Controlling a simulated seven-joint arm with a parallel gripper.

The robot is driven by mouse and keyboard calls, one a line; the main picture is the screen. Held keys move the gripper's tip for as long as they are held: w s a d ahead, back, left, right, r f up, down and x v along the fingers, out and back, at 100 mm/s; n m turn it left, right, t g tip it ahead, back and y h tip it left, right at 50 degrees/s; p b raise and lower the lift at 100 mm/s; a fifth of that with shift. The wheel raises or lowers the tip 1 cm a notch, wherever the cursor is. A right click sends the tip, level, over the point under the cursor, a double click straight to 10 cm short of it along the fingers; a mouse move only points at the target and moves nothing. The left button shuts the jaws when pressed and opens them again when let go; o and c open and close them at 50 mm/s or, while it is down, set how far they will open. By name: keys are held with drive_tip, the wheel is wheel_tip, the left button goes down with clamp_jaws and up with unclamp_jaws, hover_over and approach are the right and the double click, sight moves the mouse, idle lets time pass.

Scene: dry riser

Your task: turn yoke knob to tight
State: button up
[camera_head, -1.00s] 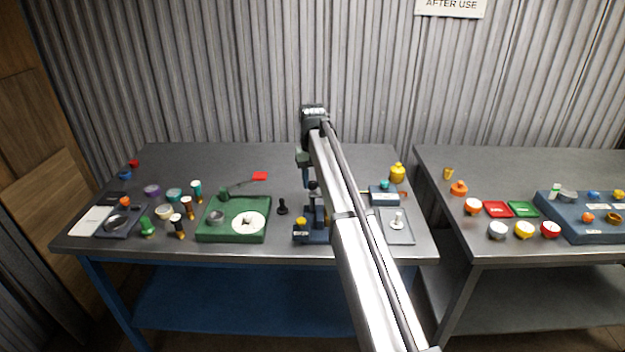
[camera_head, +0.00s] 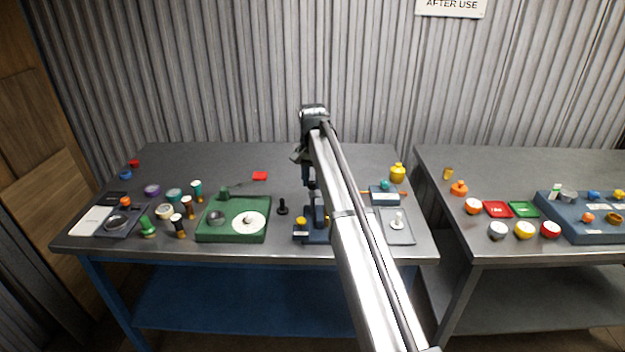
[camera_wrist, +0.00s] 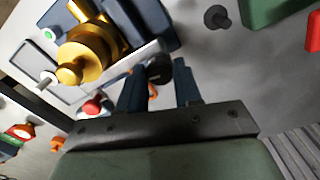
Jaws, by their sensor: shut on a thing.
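A blue stand (camera_head: 314,232) with an upright post stands near the front edge of the table, right of the green base. In the wrist view the stand (camera_wrist: 150,18) lies beyond the fingers, beside a large brass-coloured fitting (camera_wrist: 88,52). A dark round knob (camera_wrist: 158,70), which looks like the yoke knob, sits between the fingertips. My gripper (camera_wrist: 160,82) is shut on it, one dark finger on each side. In the head view my arm hides most of the grip and the knob. I cannot read the knob's tight mark.
Left of the stand are a black peg (camera_head: 283,207) and the green base (camera_head: 205,233) with a white disc. Right are a grey plate (camera_head: 407,238) and a small blue block (camera_head: 384,198).

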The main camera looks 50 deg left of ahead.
sight(313, 182)
idle(0.3)
drive_tip(key=o, duration=1)
drive_tip(key=shift+o, duration=0.2)
wheel_tip(313, 182, up, 14)
drive_tip(key=shift+f, duration=0.1)
idle(0.4)
